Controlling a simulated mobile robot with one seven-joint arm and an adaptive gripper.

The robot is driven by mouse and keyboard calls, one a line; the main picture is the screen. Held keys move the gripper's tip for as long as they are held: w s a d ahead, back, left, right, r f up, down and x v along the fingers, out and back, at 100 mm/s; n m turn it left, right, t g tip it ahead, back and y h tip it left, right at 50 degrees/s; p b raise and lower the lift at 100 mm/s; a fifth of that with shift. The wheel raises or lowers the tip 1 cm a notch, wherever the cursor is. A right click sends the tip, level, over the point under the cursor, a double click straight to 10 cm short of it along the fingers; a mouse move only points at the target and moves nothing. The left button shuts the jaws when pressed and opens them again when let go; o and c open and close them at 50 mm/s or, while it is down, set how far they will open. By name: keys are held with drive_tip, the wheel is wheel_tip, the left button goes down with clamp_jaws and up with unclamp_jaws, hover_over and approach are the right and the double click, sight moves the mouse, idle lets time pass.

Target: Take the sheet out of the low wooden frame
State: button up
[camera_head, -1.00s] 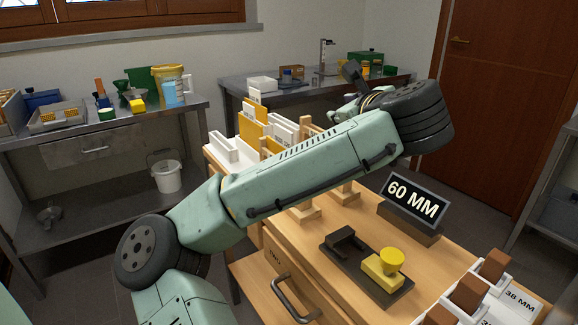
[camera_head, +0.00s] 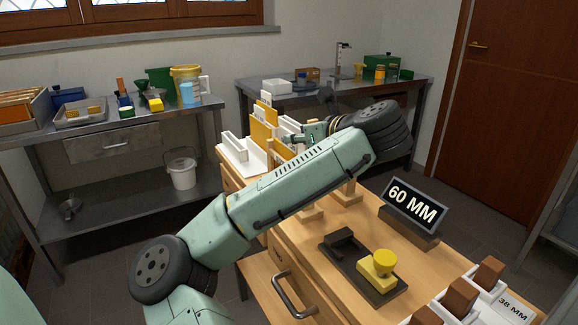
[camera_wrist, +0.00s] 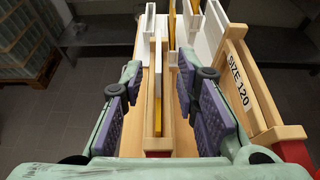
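In the wrist view, a thin upright sheet (camera_wrist: 157,90), white with a yellow edge, stands in a narrow light wooden frame (camera_wrist: 158,146). My gripper (camera_wrist: 160,100) is open, with one purple-padded finger on each side of the sheet. A gap shows between the sheet and each finger, so neither seems to touch it. In the head view my gripper (camera_head: 314,132) is partly visible beside the upright boards. My arm hides much of the wooden frames there.
A wooden frame marked SIZE 120 (camera_wrist: 240,82) stands close to the right finger. White holders (camera_wrist: 211,35) with upright boards stand beyond. On the bench are a 60 MM sign (camera_head: 414,204), a dark tray with a yellow knobbed block (camera_head: 378,268), and brown blocks in white holders.

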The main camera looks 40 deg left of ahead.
sight(290, 132)
drive_tip(key=x, duration=0.1)
drive_tip(key=p+x, duration=0.1)
drive_tip(key=x, duration=0.1)
drive_tip(key=p+x, duration=0.1)
drive_tip(key=shift+a+r, duration=0.3)
drive_tip(key=shift+a, duration=0.05)
drive_tip(key=shift+w+a+f, duration=0.2)
drive_tip(key=shift+a, duration=0.1)
clamp_jaws()
